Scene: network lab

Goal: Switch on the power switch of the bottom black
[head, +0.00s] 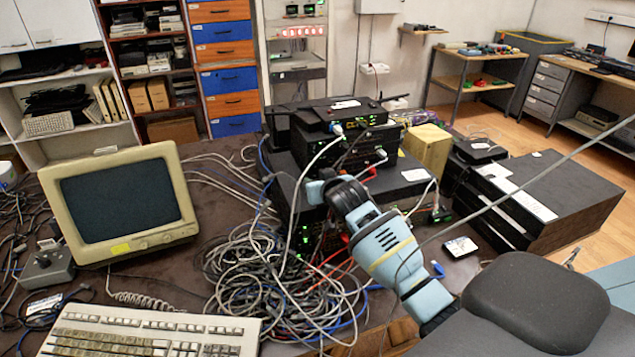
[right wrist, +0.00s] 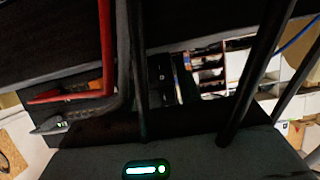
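A stack of black network devices stands on the dark table in the head view. A slim top box (head: 347,105) lies over a second box with lit ports (head: 372,148), and a wider black box (head: 408,172) is under these. The bottom black device (head: 318,236) has small green lights and is partly hidden by cables and my arm. My right gripper (head: 318,190) is in front of the stack's front side; its fingers are too small and dark to read. The right wrist view shows a dark surface close up with a green-rimmed lit oval (right wrist: 147,169). I cannot tell whether this is the switch. My left gripper is out of view.
A large tangle of cables (head: 265,275) lies before the stack. A red cable (right wrist: 105,60) and dark rods or cables cross the right wrist view. A beige monitor (head: 120,205) and keyboard (head: 150,332) are at left. A wooden block (head: 428,150) and black box (head: 550,190) are at right.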

